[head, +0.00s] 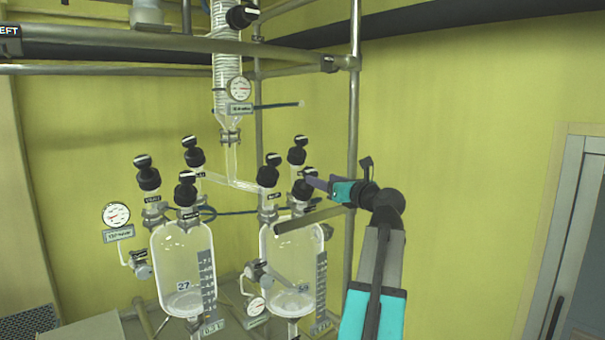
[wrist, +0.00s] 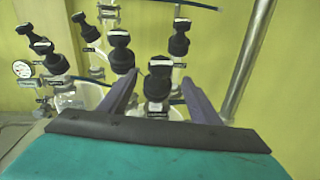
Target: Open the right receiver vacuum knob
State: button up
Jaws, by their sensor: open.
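The right receiver (head: 290,260) is a clear glass vessel with several black knobs on top. The front right black knob (head: 304,190), with a white bar on its cap, is beside my gripper (head: 314,182). In the wrist view this knob (wrist: 157,84) stands upright between the spread purple fingers of my gripper (wrist: 162,78). The fingers are open, one on each side, and I cannot tell whether they touch it. The white bar on its cap lies roughly crosswise. A small label sits under it, too small to read surely. My gripper partly hides this knob in the head view.
Close by are another right receiver knob (head: 269,171) and a rear knob (head: 298,150). The left receiver (head: 183,262) carries similar knobs. A vertical metal pole (head: 353,130) stands just behind my gripper. The wall to the right is clear up to a door (head: 575,240).

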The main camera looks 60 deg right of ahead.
jog(key=p+x, duration=0.3)
jog(key=x, duration=1)
jog(key=c, duration=1.1)
jog(key=shift+o, duration=0.2)
jog(key=shift+f, duration=0.1)
jog(key=shift+s, duration=0.1)
